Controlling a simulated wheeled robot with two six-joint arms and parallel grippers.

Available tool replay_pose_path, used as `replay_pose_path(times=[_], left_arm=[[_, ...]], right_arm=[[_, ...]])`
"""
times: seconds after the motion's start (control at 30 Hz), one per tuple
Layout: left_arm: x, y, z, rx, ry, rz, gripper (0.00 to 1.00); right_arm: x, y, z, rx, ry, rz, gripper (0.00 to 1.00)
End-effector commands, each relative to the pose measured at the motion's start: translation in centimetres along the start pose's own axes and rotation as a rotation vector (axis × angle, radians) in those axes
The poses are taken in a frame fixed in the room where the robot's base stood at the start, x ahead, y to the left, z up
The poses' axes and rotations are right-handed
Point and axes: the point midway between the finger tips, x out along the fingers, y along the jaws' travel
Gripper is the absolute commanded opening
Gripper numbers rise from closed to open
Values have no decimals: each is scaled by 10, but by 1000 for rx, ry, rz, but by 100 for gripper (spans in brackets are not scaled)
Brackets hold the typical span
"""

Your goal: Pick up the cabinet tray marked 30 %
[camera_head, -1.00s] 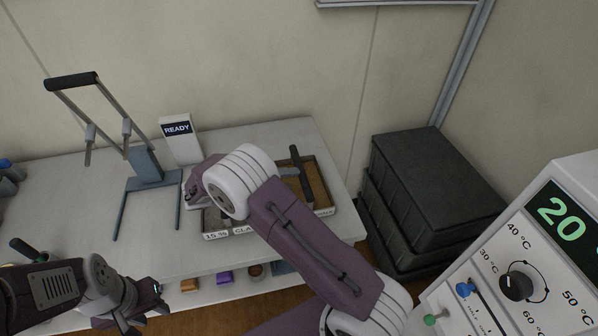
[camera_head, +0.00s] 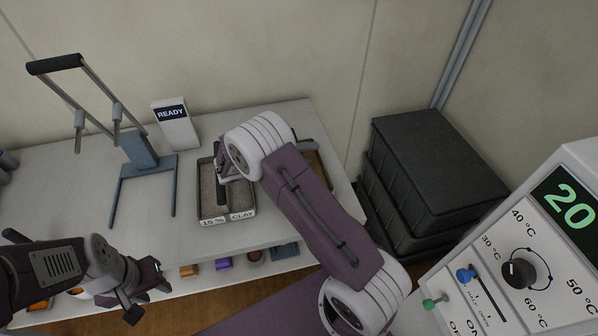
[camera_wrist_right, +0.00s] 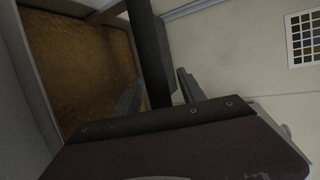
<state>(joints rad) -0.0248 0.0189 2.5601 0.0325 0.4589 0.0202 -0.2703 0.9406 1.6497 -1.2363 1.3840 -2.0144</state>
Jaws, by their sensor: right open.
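No 30 % label is readable. The tray marked 15 % CLAY (camera_head: 228,219), with grey soil and a dark upright handle (camera_head: 221,188), stands on the bench. To its right, a second tray (camera_head: 325,178) with brown soil is mostly covered by my right arm; its label is hidden. In the right wrist view its brown soil (camera_wrist_right: 80,65) and dark handle (camera_wrist_right: 150,50) show. My right gripper (camera_wrist_right: 160,92) is open, its fingers on either side of that handle; contact cannot be told. My left gripper (camera_head: 146,291) is open and empty at the bench's front.
A READY sign (camera_head: 175,123) and a lever stand (camera_head: 147,165) are on the bench. Small coloured items (camera_head: 223,264) lie on a shelf below. Dark stacked crates (camera_head: 425,185) stand right of the bench. The analyser panel (camera_head: 520,270) is at the lower right.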

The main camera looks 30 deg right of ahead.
Motion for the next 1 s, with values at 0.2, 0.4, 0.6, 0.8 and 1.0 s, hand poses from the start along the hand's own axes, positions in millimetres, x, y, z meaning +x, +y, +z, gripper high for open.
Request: replay_pose_path(times=[0.2, 0.4, 0.6, 0.8, 1.0], left_arm=[[0, 0, 0, 0, 0, 0, 36], [0, 0, 0, 0, 0, 0, 36], [0, 0, 0, 0, 0, 0, 36], [0, 0, 0, 0, 0, 0, 36], [0, 0, 0, 0, 0, 0, 36]], right_arm=[[2, 0, 0, 0, -1, 1, 48], [2, 0, 0, 0, -1, 1, 0], [2, 0, 0, 0, -1, 1, 0], [2, 0, 0, 0, -1, 1, 0], [2, 0, 0, 0, -1, 1, 0]])
